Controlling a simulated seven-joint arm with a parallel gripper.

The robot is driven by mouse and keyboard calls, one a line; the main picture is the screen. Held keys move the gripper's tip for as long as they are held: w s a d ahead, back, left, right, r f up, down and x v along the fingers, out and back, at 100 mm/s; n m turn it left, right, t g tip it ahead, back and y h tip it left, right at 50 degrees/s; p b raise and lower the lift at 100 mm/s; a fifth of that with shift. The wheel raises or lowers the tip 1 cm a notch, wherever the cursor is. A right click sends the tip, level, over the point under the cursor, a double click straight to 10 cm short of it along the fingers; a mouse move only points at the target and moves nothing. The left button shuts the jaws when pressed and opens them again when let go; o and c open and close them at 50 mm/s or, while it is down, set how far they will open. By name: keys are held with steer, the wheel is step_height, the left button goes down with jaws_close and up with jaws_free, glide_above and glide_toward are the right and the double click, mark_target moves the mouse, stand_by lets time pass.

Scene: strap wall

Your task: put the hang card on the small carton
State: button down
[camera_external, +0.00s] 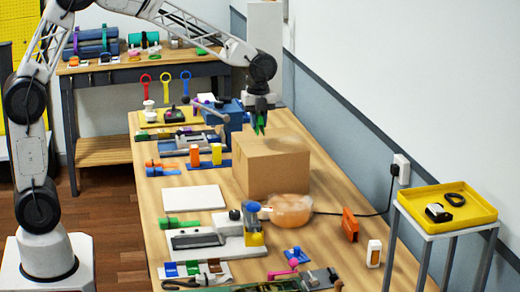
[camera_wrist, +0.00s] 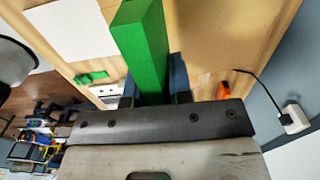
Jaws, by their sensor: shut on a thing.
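My gripper (camera_external: 259,128) is shut on a green slab-like piece (camera_wrist: 145,40), which I take to be the hang card. The piece sticks out between the two dark fingers in the wrist view, and it also shows as a small green shape (camera_external: 259,118) in the external view. A brown cardboard carton (camera_external: 272,177) stands on the wooden bench, closed on top. The gripper and green piece appear over its back left part; I cannot tell the exact gap.
A white plate (camera_external: 193,198) lies left of the carton. A blurred orange round thing (camera_external: 292,211) is in front of it. An orange block (camera_external: 350,225) and a black cable are to the right. A yellow tray (camera_external: 448,204) stands on a side stand. Several small tools crowd the bench's left side.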

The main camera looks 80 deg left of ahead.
mark_target(271, 143)
steer(key=shift+w+a+f, duration=0.15)
steer(key=shift+w+a, duration=0.05)
steer(key=shift+w, duration=0.85)
steer(key=shift+w+a+f, duration=0.1)
steer(key=shift+w+a, duration=0.05)
steer(key=shift+w, duration=0.85)
steer(key=shift+f, duration=1.7)
steer(key=shift+f, duration=0.15)
steer(key=c, duration=1)
jaws_free()
steer(key=shift+c, duration=0.2)
step_height(271, 143, up, 12)
